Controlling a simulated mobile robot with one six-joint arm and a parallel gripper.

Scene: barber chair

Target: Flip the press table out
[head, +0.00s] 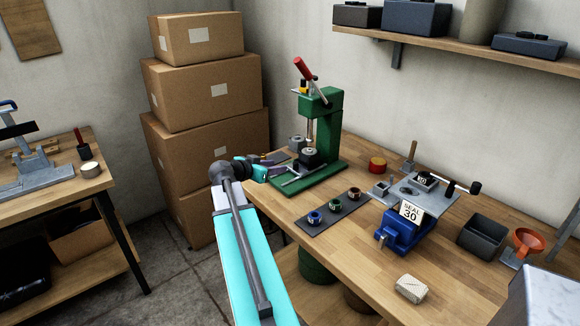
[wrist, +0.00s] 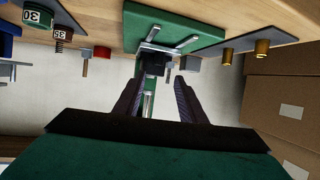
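The green press (head: 329,130) stands on the workbench with a red-handled lever (head: 303,68) raised at its top. Its press table appears to be the dark block with a round grey top (head: 310,154), low in front of the column over the green base; it also shows as a dark block (wrist: 152,62) in the wrist view. My gripper (head: 280,163) reaches in from the left at about table height. In the wrist view my gripper (wrist: 157,88) is open, its fingers apart and the dark block just beyond the tips, roughly between them. Contact cannot be made out.
A dark mat (head: 334,212) with several small ringed parts lies in front of the press. A blue fixture (head: 402,230) with a "SEAL 30" card stands to the right. Stacked cardboard boxes (head: 205,95) stand behind left. A red-topped pot (head: 377,165) sits right of the press.

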